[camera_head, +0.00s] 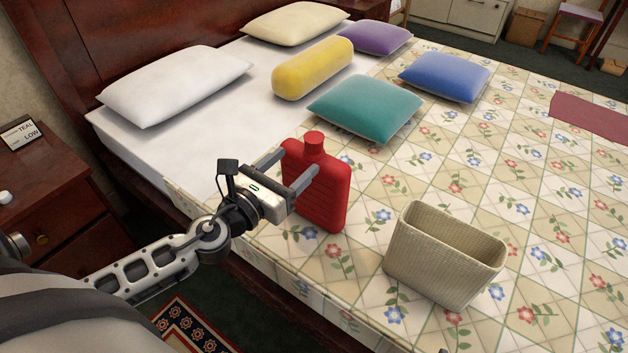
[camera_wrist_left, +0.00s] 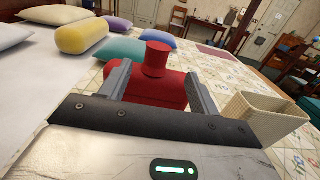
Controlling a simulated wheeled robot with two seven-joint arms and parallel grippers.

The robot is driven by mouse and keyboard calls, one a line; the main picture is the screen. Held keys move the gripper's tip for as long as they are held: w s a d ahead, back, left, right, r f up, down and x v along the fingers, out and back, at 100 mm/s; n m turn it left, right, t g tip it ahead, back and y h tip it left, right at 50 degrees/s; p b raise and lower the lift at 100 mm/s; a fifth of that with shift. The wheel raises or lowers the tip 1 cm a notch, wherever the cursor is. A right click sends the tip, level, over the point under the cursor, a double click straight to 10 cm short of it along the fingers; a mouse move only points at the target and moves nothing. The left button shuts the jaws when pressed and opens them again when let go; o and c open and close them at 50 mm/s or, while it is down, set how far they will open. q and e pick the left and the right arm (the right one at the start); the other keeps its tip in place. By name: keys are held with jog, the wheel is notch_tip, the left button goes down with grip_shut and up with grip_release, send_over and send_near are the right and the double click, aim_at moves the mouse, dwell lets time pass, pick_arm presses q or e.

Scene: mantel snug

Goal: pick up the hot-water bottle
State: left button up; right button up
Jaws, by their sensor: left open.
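The red hot-water bottle (camera_head: 318,192) stands upright on the patterned quilt near the bed's near-left edge, its ribbed body below a round stopper. My left gripper (camera_head: 298,168) is open, with one finger on each side of the bottle's upper part. In the left wrist view the bottle (camera_wrist_left: 157,84) shows between the two fingers (camera_wrist_left: 158,88), with its stopper above them. I cannot tell whether either finger touches it. The bottle's lower part is hidden in the left wrist view. My right gripper is not in view.
A woven cream basket (camera_head: 440,262) stands on the quilt right of the bottle. Teal (camera_head: 366,107), blue (camera_head: 444,76) and white (camera_head: 175,84) cushions and a yellow bolster (camera_head: 313,68) lie farther back. A wooden nightstand (camera_head: 55,205) stands at left. The quilt between bottle and basket is clear.

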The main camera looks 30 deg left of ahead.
aim_at(308, 146)
pick_arm(q)
jog(key=shift+w+d, duration=0.2)
jog(key=shift+w, duration=1.05)
jog(key=shift+w+d+r+p, duration=0.1)
jog(key=shift+w+p, duration=0.3)
jog(key=shift+w, duration=1.05)
jog(key=shift+w+d+r+p, duration=0.1)
jog(key=shift+w+p, duration=0.25)
jog(key=shift+w, duration=1.05)
grip_shut()
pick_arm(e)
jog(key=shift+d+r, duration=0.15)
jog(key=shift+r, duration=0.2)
pick_arm(q)
jog(key=shift+r, duration=0.1)
